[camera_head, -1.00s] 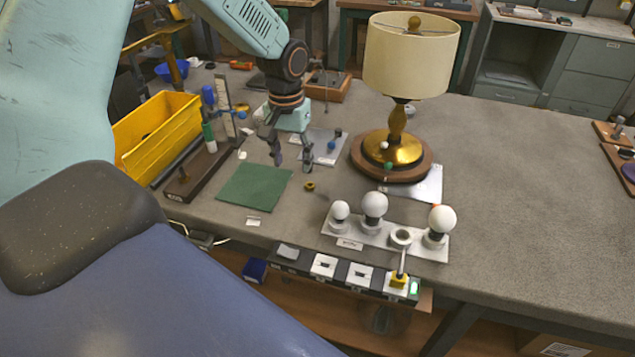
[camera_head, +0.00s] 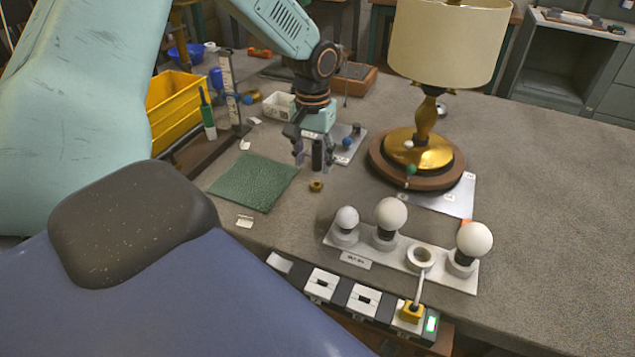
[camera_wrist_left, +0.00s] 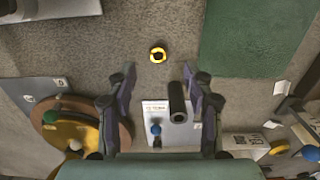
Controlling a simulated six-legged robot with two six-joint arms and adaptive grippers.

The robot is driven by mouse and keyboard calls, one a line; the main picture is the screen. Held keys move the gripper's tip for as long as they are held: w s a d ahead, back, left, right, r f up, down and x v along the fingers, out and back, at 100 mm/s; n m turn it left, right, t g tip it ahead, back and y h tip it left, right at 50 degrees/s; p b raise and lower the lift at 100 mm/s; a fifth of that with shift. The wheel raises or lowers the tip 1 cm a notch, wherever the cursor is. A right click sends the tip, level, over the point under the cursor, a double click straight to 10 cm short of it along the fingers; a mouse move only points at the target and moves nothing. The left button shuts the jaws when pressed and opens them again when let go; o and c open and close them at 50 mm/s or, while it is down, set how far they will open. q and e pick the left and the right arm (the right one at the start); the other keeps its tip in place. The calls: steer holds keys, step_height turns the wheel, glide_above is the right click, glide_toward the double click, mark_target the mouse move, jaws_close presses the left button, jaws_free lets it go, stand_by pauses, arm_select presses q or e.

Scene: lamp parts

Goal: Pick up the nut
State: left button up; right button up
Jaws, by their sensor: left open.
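My right gripper is not in view.
The brass lamp (camera_head: 425,150) stands on a round wooden base to the right. A white holder with bulbs (camera_head: 400,253) is near the front edge. A yellow bin (camera_head: 175,105) and a rack with a green-handled tool (camera_head: 207,120) stand left. Bare tabletop surrounds the nut's front.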

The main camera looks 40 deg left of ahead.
mark_target(315, 190)
arm_select(q)
steer(key=f, duration=0.1)
steer(key=d+f, duration=0.1)
steer(key=f, duration=0.1)
steer(key=shift+w+b, duration=0.1)
steer(key=shift+b, duration=0.2)
steer(key=f, duration=0.2)
steer(key=a+f, duration=0.1)
steer(key=shift+f+b, duration=0.4)
steer(key=shift+w+d+r, duration=0.1)
steer(key=shift+d+r, duration=0.05)
steer(key=shift+d, duration=0.15)
steer(key=shift+c, duration=0.2)
steer(key=shift+a, duration=0.25)
steer(key=c, duration=0.4)
steer(key=shift+d, duration=0.2)
steer(key=c, duration=0.5)
steer(key=shift+c, duration=0.7)
steer(key=shift+a, duration=0.15)
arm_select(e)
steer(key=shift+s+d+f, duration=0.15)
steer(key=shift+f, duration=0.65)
